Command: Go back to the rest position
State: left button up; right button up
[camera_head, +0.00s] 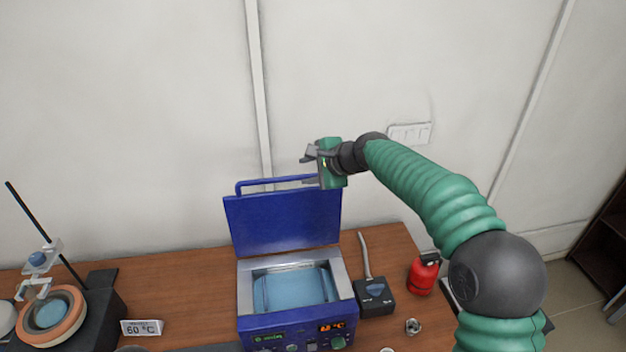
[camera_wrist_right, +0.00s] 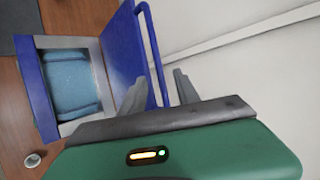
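My right gripper (camera_head: 308,168) is at the upper right of the raised blue lid (camera_head: 285,220), near the right end of its bar handle (camera_head: 262,184). Its two fingers stand apart in the right wrist view (camera_wrist_right: 160,92), with nothing clearly gripped. The handle (camera_wrist_right: 154,50) shows beyond and between the fingers there; I cannot tell whether they touch it. The lid stands open on the blue heated bath (camera_head: 300,325), which has a pale blue basin (camera_head: 290,288) and lit displays. My left gripper is not in view.
A red canister (camera_head: 423,275) and a dark device (camera_head: 374,296) stand right of the bath on the wooden table (camera_head: 185,278). A small metal nut-like piece (camera_head: 413,326) lies in front. A 60 °C sign (camera_head: 141,327) and a stand with an orange-rimmed bowl (camera_head: 50,313) are left. The wall is behind.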

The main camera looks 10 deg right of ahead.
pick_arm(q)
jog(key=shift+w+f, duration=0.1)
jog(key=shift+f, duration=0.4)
pick_arm(e)
jog(key=shift+v, duration=1.1)
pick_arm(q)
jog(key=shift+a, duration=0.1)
pick_arm(e)
jog(key=shift+w, duration=0.1)
